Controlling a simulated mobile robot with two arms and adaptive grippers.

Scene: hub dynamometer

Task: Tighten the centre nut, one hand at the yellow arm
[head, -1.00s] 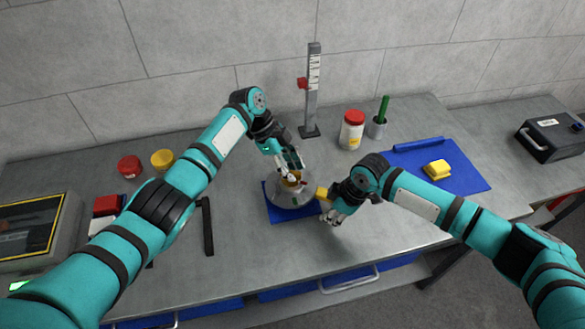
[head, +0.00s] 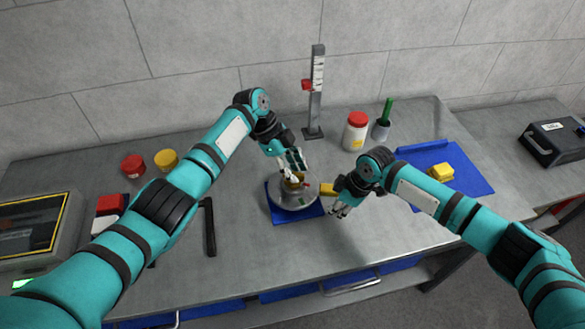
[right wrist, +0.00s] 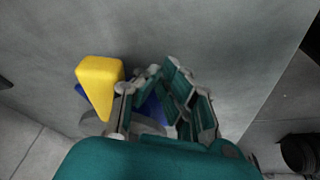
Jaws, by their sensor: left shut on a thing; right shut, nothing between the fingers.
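The round grey hub (head: 285,203) sits on a blue mat (head: 288,218) near the middle of the bench. The yellow arm (head: 328,189) sticks out from its right side and also shows at the left in the right wrist view (right wrist: 100,82). My left gripper (head: 292,172) reaches down over the hub's middle and is shut on the brass-coloured centre nut (head: 295,183), which its fingers partly hide. My right gripper (head: 338,211) is shut and empty, just right of and in front of the yellow arm's end. In the right wrist view its fingers (right wrist: 172,105) look apart from the yellow arm.
A post with a red slider (head: 316,95) stands behind the hub. A red-lidded jar (head: 355,132) and a grey cup with a green handle (head: 382,128) are at the back right. A yellow block (head: 440,172) lies on a blue mat. A black bar (head: 209,228) lies left of the hub.

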